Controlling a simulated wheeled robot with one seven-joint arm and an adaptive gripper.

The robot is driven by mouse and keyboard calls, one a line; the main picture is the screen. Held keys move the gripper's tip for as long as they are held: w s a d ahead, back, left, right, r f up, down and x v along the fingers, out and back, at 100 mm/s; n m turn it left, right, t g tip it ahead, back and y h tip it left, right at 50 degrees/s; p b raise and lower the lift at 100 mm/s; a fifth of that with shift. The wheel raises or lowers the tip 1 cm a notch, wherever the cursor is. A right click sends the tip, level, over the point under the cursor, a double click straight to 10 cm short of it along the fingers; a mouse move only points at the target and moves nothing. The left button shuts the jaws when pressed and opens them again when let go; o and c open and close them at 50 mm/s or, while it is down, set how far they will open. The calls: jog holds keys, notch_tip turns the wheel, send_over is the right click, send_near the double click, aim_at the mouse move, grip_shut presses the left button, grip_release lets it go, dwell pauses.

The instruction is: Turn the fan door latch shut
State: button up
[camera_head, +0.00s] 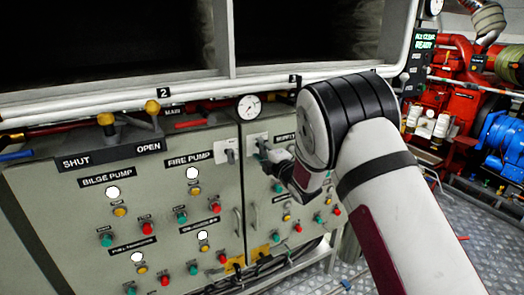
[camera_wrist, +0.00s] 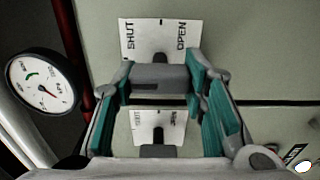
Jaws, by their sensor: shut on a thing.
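The latch on the right cabinet door has a white SHUT/OPEN plate (camera_head: 257,139), which is also the upper plate in the wrist view (camera_wrist: 160,36). Its grey handle (camera_wrist: 160,77) lies between my teal finger pads. My gripper (camera_head: 268,163) is shut on this handle, and the wrist view shows both fingers (camera_wrist: 163,90) flanking it. The fingers and the handle hide part of the latch, so its exact angle is hard to tell. I take it as the fan door latch; the door label is partly hidden by my arm.
A second latch plate (camera_head: 226,150) is on the left door, close beside my gripper; it shows lower in the wrist view (camera_wrist: 158,128). A round gauge (camera_head: 249,107) is above. Door pull handles (camera_head: 254,217) and several buttons are below. Red machinery (camera_head: 440,95) stands at right.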

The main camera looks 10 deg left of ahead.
jog(key=o, duration=1.2)
jog(key=v, duration=1.2)
jog(key=shift+s, duration=0.1)
jog(key=shift+p+v, duration=1.65)
jog(key=shift+v, duration=2.3)
